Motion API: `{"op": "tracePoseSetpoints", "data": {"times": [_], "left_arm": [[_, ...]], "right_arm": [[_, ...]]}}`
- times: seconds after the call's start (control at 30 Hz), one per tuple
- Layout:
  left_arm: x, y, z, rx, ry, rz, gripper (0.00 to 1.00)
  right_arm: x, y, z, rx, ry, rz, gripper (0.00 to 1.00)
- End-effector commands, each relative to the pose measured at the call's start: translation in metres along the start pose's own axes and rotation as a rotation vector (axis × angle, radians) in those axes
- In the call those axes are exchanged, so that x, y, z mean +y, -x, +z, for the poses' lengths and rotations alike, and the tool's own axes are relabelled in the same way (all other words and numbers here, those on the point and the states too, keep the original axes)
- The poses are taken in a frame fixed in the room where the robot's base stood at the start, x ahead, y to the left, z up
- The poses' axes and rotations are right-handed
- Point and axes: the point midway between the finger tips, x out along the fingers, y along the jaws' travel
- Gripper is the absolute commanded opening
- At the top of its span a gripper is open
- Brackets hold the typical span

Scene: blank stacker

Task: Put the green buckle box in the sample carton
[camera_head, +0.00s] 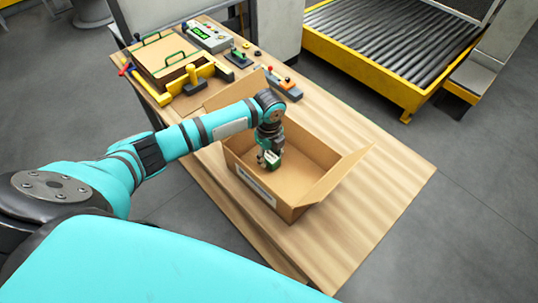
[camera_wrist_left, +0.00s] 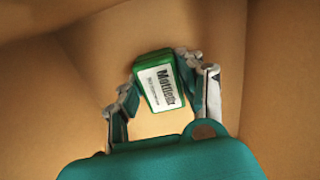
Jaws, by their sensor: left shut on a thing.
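The sample carton (camera_head: 314,190) is an open brown cardboard box on the wooden table, with flaps spread and a white label on its front. My left gripper (camera_head: 269,160) reaches down into the carton from above. It is shut on the green buckle box (camera_wrist_left: 159,81), which has a white label with dark print. In the left wrist view the fingers (camera_wrist_left: 160,90) hold it from both sides, with the carton's brown walls and floor around it. In the head view the green box (camera_head: 272,161) is partly hidden by the fingers. My right gripper is not in view.
The wooden table (camera_head: 385,200) is bare to the right of the carton. Behind the carton lie a stack of boards with green handles (camera_head: 165,55), a yellow clamp (camera_head: 195,76) and a grey device (camera_head: 207,37). A yellow-framed roller conveyor (camera_head: 390,45) stands beyond.

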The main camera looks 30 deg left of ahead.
Motion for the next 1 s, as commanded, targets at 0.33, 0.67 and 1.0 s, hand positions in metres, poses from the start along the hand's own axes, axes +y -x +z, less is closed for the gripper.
{"op": "tracePoseSetpoints", "data": {"times": [0.33,0.67,1.0], "left_arm": [[0.0,-0.002,0.0,0.0,0.0,0.001,0.61],[-0.001,0.013,0.0,0.001,0.0,-0.002,0.61],[-0.002,0.084,0.0,-0.001,-0.001,-0.005,0.61]], "right_arm": [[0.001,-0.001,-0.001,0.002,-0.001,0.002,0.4],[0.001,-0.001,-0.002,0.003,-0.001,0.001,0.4],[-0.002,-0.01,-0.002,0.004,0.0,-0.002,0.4]]}}
